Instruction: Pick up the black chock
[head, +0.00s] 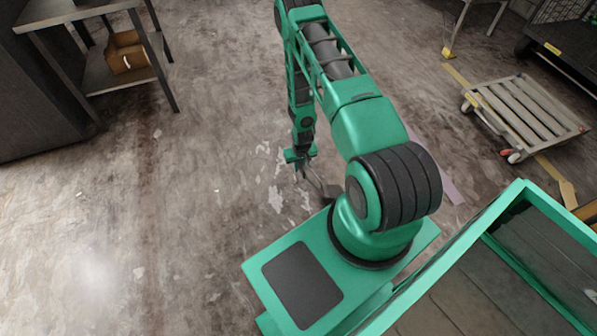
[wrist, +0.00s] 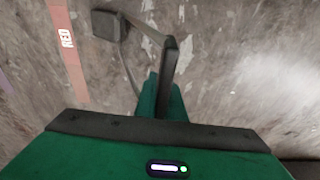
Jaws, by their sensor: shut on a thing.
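My gripper (wrist: 164,95) shows its green fingers close together in the wrist view, shut on a narrow dark piece of the black chock (wrist: 170,65). A dark block (wrist: 109,26) shows at the upper left of that view, and a thin dark cord runs from it down toward the fingers. In the head view my gripper (head: 301,160) points down beside my base, and the dark block (head: 332,191) is just to its lower right. The fingers hide part of the held piece. I cannot tell whether the block touches the floor.
A slatted cart (head: 522,112) stands at the right, and a metal table (head: 95,50) with a cardboard box (head: 127,52) on its lower shelf stands at the upper left. A floor strip marked RED (wrist: 68,45) lies left in the wrist view. The left floor is mostly clear.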

